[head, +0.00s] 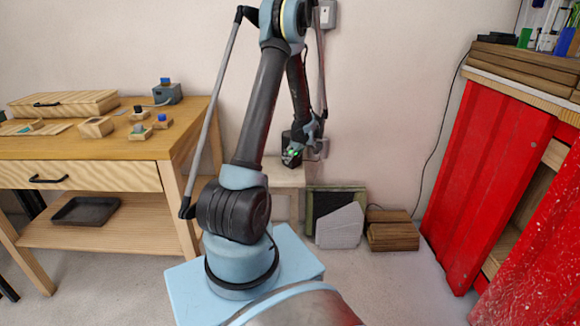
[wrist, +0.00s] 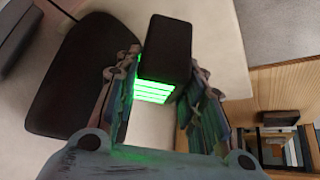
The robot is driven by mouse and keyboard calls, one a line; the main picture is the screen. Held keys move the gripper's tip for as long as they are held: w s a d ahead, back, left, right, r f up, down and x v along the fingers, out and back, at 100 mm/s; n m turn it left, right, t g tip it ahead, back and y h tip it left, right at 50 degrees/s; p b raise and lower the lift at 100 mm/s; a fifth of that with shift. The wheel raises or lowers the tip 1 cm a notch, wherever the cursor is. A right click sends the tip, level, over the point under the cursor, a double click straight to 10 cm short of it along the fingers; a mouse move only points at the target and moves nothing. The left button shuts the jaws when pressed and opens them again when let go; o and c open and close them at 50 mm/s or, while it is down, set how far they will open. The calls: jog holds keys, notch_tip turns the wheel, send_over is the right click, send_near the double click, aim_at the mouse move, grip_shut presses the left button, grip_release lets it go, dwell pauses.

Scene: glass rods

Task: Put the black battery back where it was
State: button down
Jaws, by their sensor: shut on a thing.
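My gripper (head: 302,146) is shut on the black battery (head: 291,158) and holds it up in the middle of the head view, in front of the wall. In the wrist view the battery (wrist: 166,45) is a dark block between the two fingers, with a bright green glowing face towards the palm. The fingers touch or nearly touch its sides; the exact contact is hard to see. In the head view a small pale bench (head: 283,178) stands behind the arm, partly hidden by it. I cannot tell whether the battery touches anything.
A wooden table (head: 75,147) at left carries a long wooden box (head: 65,103), small wooden blocks and a grey device (head: 167,93) with a blue piece on top. A black tray (head: 85,210) lies on its shelf. A red cabinet (head: 485,160) stands at right. Boards lean against the wall.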

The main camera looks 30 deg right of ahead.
aim_at(291, 163)
jog(key=shift+f, duration=2.15)
jog(key=shift+a, duration=0.1)
jog(key=c, duration=1.1)
grip_release()
jog(key=shift+o, duration=0.2)
jog(key=shift+r, duration=0.1)
